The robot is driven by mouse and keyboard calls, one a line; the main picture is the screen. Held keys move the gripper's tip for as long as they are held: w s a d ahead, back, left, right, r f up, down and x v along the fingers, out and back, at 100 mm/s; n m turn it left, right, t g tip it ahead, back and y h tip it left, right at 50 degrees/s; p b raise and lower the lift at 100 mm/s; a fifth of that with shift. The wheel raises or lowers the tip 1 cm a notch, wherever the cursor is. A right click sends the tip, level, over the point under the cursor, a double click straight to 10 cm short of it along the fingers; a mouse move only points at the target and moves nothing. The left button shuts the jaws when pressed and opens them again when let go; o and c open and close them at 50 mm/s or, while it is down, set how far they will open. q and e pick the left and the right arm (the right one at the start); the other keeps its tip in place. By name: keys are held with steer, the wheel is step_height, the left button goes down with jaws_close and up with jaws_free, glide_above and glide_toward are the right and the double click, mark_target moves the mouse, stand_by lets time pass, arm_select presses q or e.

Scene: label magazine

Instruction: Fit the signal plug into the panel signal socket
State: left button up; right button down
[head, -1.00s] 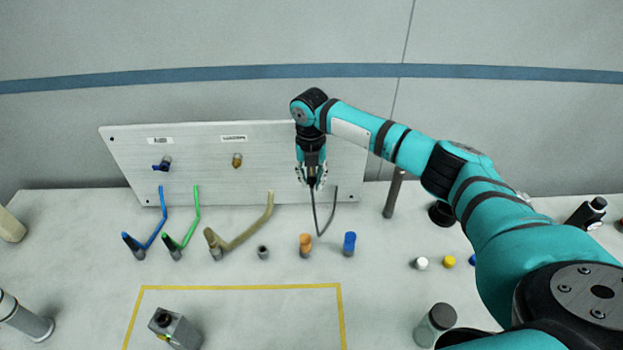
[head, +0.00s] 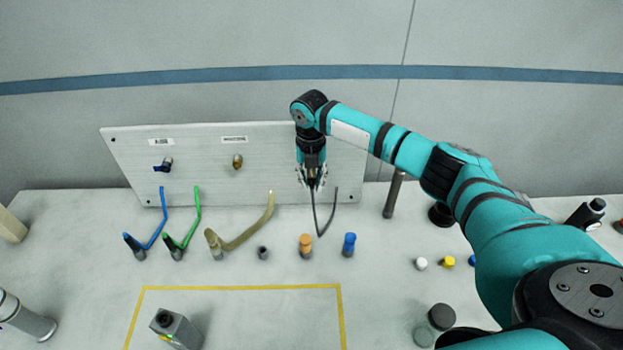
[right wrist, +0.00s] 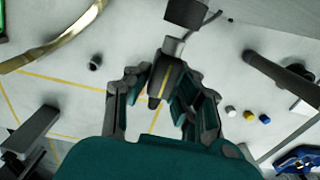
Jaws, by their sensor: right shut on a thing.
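My right gripper (head: 312,182) is in front of the right part of the grey upright panel (head: 205,180), pointing down. In the right wrist view, its fingers (right wrist: 168,92) are shut on the signal plug (right wrist: 163,80), a dark body with a yellow stripe. A thin black cable (head: 319,225) hangs below the gripper in a V and rises again on its right. A dark block with a grey collar (right wrist: 184,14) lies close in line with the plug; I cannot tell whether they are joined. The signal socket is not clear in the head view, where my gripper covers that area. My left gripper is not in view.
Orange (head: 305,245) and blue (head: 349,244) caps stand nearby. The yellow-outlined area holds a grey block (head: 178,331).

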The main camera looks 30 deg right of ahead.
arm_select(q)
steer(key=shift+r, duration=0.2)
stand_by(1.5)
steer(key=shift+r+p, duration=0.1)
steer(key=shift+p, duration=0.2)
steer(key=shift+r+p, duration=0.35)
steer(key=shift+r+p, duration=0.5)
stand_by(2.3)
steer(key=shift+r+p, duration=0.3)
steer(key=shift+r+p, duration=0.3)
stand_by(2.2)
